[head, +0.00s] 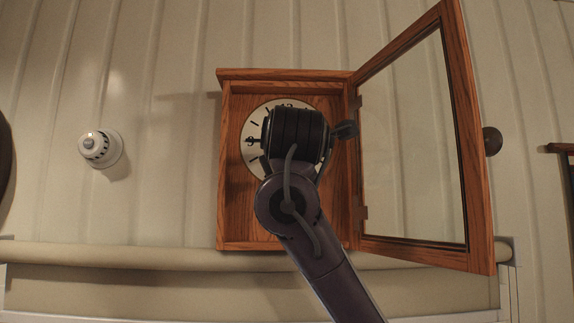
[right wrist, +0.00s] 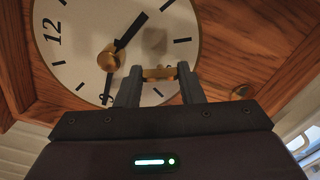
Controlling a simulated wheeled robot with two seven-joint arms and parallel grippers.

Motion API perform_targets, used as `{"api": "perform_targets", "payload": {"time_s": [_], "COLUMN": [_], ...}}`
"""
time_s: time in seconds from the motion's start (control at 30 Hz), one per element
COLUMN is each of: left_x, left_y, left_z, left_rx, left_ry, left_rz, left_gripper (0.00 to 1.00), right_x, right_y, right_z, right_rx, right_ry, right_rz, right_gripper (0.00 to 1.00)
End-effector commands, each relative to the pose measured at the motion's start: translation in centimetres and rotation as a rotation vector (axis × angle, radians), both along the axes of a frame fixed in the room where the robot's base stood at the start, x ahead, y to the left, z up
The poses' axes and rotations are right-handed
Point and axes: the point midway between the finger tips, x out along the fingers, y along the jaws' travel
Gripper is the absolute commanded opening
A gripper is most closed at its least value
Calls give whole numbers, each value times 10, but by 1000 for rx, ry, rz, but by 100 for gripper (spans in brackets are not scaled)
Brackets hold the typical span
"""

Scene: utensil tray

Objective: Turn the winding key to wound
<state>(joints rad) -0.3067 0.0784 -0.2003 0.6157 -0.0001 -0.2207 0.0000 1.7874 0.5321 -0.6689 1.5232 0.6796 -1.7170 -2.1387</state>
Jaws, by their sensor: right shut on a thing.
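A wooden wall clock (head: 232,215) hangs on the wall with its glass door swung open to the right. Its white dial (head: 251,156) is partly covered by my right arm in the head view. In the right wrist view the dial (right wrist: 75,45) shows black hands on a brass hub (right wrist: 108,62). A brass winding key (right wrist: 158,73) sits on the dial beside the hub. My right gripper (right wrist: 160,70) has its two fingers shut on the key's ends. The fingers are hidden in the head view. My left gripper is not in view.
A white round fixture (head: 100,149) is on the wall at left. A rail (head: 130,254) runs below the clock. The wall between fixture and clock is clear.

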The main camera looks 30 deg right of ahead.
Motion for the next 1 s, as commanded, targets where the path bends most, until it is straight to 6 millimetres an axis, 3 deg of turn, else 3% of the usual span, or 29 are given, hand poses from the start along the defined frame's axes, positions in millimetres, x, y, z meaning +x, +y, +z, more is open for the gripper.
{"api": "perform_targets", "payload": {"time_s": [0.47,1.0], "left_x": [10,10], "left_y": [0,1], "left_z": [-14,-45], "left_rx": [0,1], "left_ry": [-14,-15], "left_rz": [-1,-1], "left_gripper": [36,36], "right_x": [0,0], "right_y": [0,0], "right_z": [-3,-3], "right_rx": [119,539], "right_ry": [-71,-326], "right_rz": [1,0], "right_gripper": [12,12]}}
